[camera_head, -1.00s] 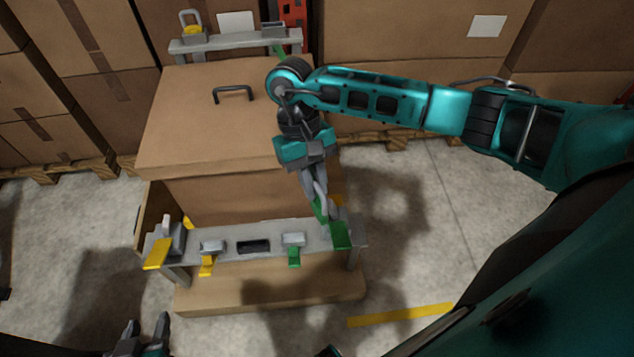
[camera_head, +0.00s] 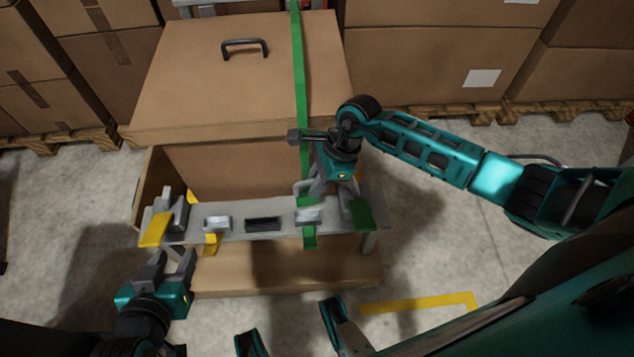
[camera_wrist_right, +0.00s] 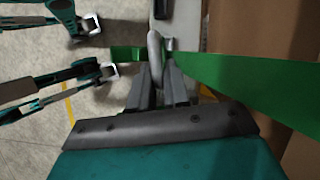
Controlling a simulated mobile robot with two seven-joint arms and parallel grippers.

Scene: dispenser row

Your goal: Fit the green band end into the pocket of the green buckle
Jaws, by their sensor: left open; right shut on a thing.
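The green band (camera_head: 300,80) runs from the back, down over the large box, to my right gripper (camera_head: 309,190). This gripper is shut on the band near its end (camera_head: 307,201), just above and behind the green buckle (camera_head: 308,217). The buckle is a grey block with a green tab (camera_head: 310,238) hanging at the bench's front edge. I cannot tell whether the band end touches the pocket. In the right wrist view the band (camera_wrist_right: 240,85) stretches right from the fingers (camera_wrist_right: 158,80). My left gripper (camera_head: 172,268) is open and empty, in front of the bench's left part.
The grey bench (camera_head: 285,232) also carries a yellow-tabbed buckle (camera_head: 217,224), a dark slot (camera_head: 263,224), a yellow-levered clamp (camera_head: 156,228) at left and a green lever (camera_head: 362,212) at right. The box (camera_head: 190,100) stands close behind. Floor to the right is clear.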

